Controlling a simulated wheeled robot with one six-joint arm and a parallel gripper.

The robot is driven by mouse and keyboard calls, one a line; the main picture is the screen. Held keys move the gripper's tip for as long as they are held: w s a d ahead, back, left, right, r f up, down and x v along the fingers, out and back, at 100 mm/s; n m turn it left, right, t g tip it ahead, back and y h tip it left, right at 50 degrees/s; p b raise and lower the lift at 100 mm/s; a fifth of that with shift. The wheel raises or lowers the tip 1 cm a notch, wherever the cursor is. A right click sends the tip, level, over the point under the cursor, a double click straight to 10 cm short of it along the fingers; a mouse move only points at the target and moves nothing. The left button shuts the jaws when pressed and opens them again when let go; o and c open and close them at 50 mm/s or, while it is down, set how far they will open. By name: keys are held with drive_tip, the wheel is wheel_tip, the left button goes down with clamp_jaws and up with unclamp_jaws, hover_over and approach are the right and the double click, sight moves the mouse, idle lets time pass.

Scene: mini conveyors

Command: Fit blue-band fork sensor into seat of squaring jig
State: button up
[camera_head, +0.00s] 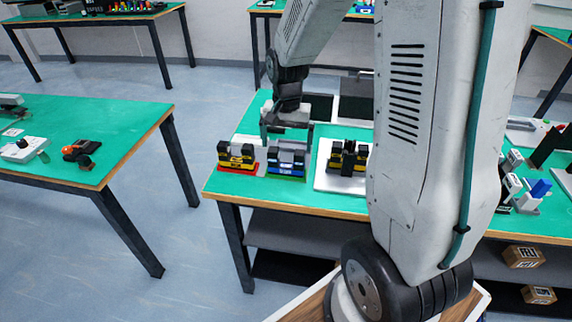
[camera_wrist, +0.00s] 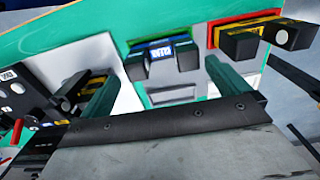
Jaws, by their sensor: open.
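The blue-band fork sensor (camera_head: 286,162) stands on the green table between two yellow-and-black units. Its dark prongs and blue band also show in the wrist view (camera_wrist: 160,52). My gripper (camera_head: 287,150) is open, pointing down around or just above this sensor. In the wrist view its two green fingers (camera_wrist: 160,70) are spread wide, with the sensor between and beyond their tips and nothing held. I cannot tell whether they touch it. The squaring jig is not clearly identifiable. A pale plate (camera_head: 325,180) bearing a black-and-yellow block (camera_head: 348,158) stands to the right.
A yellow-and-black fork unit (camera_head: 237,157) sits on a red mat (camera_head: 222,170) close left of the blue-band one. Dark bins (camera_head: 356,108) stand behind. Several small devices (camera_head: 528,195) are at the right, partly behind my arm. Another green table (camera_head: 90,120) stands left.

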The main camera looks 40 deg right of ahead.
sight(286, 165)
wheel_tip(286, 165, down, 7)
drive_tip(key=shift+w, duration=0.1)
drive_tip(key=c, duration=0.8)
